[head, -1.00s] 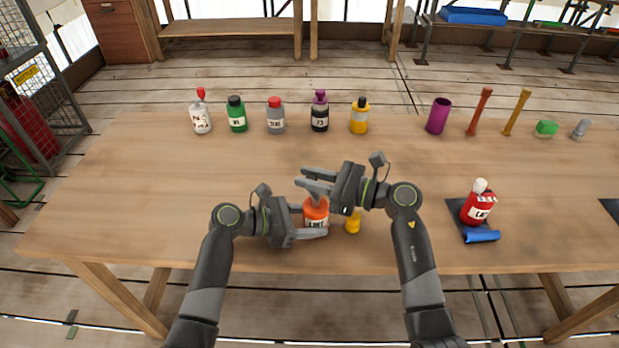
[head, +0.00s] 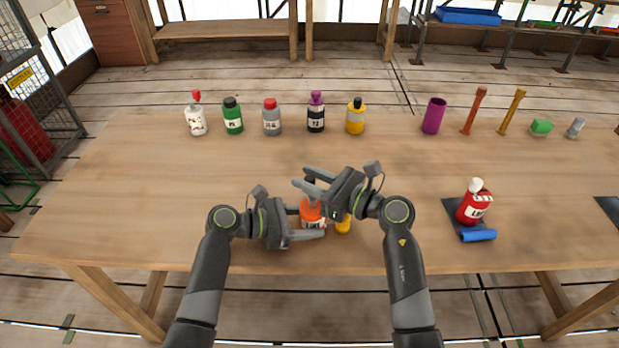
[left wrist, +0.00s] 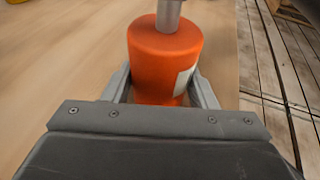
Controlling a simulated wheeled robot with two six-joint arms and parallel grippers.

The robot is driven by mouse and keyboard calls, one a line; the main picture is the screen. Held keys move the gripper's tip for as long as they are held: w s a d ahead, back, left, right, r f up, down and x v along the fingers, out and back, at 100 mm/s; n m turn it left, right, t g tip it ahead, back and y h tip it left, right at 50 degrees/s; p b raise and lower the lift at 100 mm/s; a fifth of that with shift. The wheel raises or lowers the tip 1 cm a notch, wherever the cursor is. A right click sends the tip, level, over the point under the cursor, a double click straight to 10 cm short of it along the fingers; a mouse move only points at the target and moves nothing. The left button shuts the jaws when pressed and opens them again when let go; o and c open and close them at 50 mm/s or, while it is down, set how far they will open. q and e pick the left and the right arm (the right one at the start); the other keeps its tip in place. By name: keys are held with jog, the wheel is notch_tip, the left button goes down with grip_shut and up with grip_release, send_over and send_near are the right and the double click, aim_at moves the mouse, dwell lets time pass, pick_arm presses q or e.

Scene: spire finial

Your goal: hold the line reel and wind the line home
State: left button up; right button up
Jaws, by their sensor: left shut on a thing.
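An orange bottle-shaped body with a white label (head: 312,217), which I take to be the line reel, stands upright near the table's front edge. My left gripper (head: 310,222) is shut around its sides. In the left wrist view the orange body (left wrist: 165,60) sits between both fingers, with a grey stem (left wrist: 168,14) rising from its top. My right gripper (head: 306,181) is above the orange body, its fingers apart and pointing left. I cannot tell whether it touches the stem. No separate line shows.
A small yellow piece (head: 343,224) lies just right of the orange body, partly hidden by my right gripper. A red bottle (head: 474,207) stands on a dark mat beside a blue roll (head: 478,235).

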jog(key=shift+o, duration=1)
jog(key=v, duration=1.2)
jog(key=x, duration=1.2)
grip_shut()
